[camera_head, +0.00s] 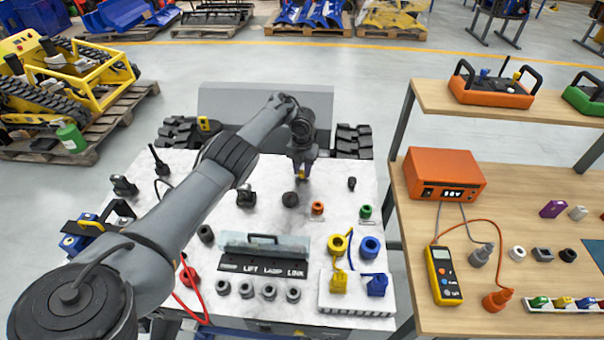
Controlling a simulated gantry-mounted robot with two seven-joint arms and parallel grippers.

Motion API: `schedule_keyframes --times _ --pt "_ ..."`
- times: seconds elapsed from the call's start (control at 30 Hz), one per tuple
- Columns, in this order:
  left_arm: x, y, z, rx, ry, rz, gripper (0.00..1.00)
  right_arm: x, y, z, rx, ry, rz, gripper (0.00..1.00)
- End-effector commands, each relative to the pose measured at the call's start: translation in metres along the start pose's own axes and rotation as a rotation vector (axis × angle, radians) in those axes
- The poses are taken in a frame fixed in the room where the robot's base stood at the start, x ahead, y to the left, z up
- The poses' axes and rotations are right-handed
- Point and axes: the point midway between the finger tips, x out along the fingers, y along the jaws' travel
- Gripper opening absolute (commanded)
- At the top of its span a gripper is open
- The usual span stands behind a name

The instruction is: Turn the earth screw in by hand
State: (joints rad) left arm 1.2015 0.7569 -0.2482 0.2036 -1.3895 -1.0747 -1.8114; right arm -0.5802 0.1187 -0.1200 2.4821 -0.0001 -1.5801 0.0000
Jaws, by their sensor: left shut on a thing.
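My left arm reaches in from the left across the white-topped carrier (225,180). Its gripper (302,176) points down near the far side of the carrier top. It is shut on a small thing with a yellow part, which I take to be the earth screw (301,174). The fingers hide most of it, and I cannot tell how deep it sits. My right gripper is not in view.
Close by stand a black knob (290,199), an orange-red knob (317,208) and a green knob (365,212). A clear cover (265,243) stands nearer. Yellow and blue connectors (338,281) lie front right. A wooden bench (425,215) with an orange supply box (444,174) stands right.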

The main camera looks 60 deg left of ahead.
Motion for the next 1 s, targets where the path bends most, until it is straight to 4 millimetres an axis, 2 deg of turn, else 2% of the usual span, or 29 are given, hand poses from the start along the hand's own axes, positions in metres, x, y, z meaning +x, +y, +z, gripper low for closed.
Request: schedule_keyframes --times 0.03,0.2,0.4,0.77,0.8,0.93,1.0 --pt "0.004 0.0 0.001 0.08 -0.004 -0.001 0.09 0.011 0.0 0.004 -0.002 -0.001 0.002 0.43" --pt "0.002 -0.001 0.001 0.376 -0.004 -0.002 0.09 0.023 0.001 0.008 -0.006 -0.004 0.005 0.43" --pt "-0.001 0.0 0.001 0.604 -0.003 -0.001 0.09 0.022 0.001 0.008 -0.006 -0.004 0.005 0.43" --pt "-0.001 -0.001 0.001 0.668 -0.003 -0.001 0.09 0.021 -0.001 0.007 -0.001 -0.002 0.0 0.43" --pt "-0.001 -0.001 0.001 0.667 -0.003 -0.001 0.34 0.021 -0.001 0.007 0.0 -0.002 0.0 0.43" --pt "-0.001 -0.001 0.001 0.666 -0.003 -0.001 0.54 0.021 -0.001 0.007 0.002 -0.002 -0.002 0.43" --pt "-0.001 -0.001 0.001 0.666 -0.003 -0.001 0.55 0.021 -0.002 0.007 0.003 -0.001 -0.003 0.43"
